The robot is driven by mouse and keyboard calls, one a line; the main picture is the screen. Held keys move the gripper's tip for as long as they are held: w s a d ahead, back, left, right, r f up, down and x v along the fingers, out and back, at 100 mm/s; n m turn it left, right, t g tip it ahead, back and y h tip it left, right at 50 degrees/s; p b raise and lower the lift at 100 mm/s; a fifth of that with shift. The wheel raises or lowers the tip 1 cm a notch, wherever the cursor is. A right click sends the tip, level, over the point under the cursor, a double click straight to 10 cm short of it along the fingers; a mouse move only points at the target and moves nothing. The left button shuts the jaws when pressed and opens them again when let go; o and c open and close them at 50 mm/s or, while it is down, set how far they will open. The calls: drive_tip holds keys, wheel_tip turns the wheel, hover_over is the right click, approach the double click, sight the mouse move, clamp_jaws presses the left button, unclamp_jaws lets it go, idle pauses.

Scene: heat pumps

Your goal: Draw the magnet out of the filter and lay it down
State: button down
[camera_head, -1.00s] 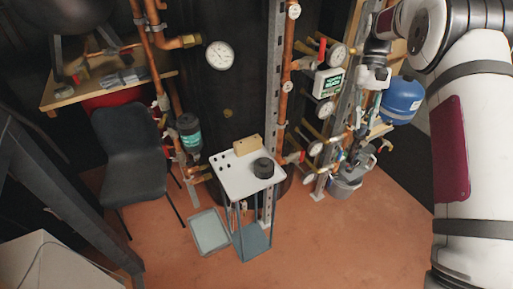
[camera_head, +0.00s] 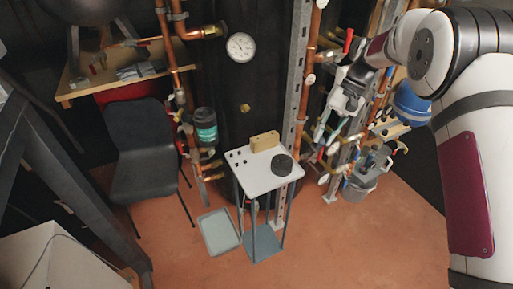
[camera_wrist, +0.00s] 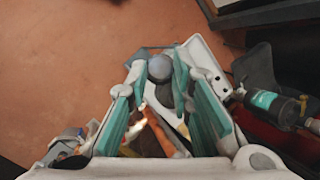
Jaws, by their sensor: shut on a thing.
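The filter (camera_head: 205,127) is a dark canister with a teal label on the copper pipes left of the small stand. It also shows at the right of the wrist view (camera_wrist: 268,101). My gripper (camera_head: 321,132) is in the air right of the stand's white top, apart from the filter. In the wrist view its teal-padded fingers (camera_wrist: 160,72) are shut on a grey, round-ended piece, seemingly the magnet (camera_wrist: 159,67). The magnet is seen nearly end-on, so its length is hidden. It cannot be made out in the head view.
The white-topped stand (camera_head: 252,181) carries a wooden block (camera_head: 265,141) and a black round piece (camera_head: 282,165); its front left is clear. A grey tray (camera_head: 219,232) lies on the floor. Pipes, a steel post (camera_head: 299,72) and valves crowd the gripper. A chair (camera_head: 143,130) stands left.

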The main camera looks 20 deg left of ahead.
drive_tip(key=a+f+t+y+b, duration=0.1)
drive_tip(key=a+f+y+b, duration=0.1)
drive_tip(key=a, duration=0.5)
drive_tip(key=a+f+t+y+b, duration=0.1)
drive_tip(key=a+f, duration=0.2)
drive_tip(key=a, duration=0.4)
drive_tip(key=a+f+m+t+y+b, duration=0.1)
drive_tip(key=a+f+y+b, duration=0.1)
drive_tip(key=f, duration=0.4)
drive_tip(key=s+a+f+m+t+y+b, duration=0.1)
drive_tip(key=a+f+t+b, duration=0.1)
drive_tip(key=a+f+b, duration=0.2)
drive_tip(key=shift+s+a+f+y+b, duration=0.2)
drive_tip(key=shift+a+f+y+b, duration=0.2)
drive_tip(key=shift+a+f, duration=1)
drive_tip(key=shift+d+f, duration=0.35)
drive_tip(key=c, duration=1.3)
unclamp_jaws()
drive_tip(key=shift+c, duration=0.2)
wheel_tip(320, 180, up, 11)
drive_tip(key=p, duration=0.4)
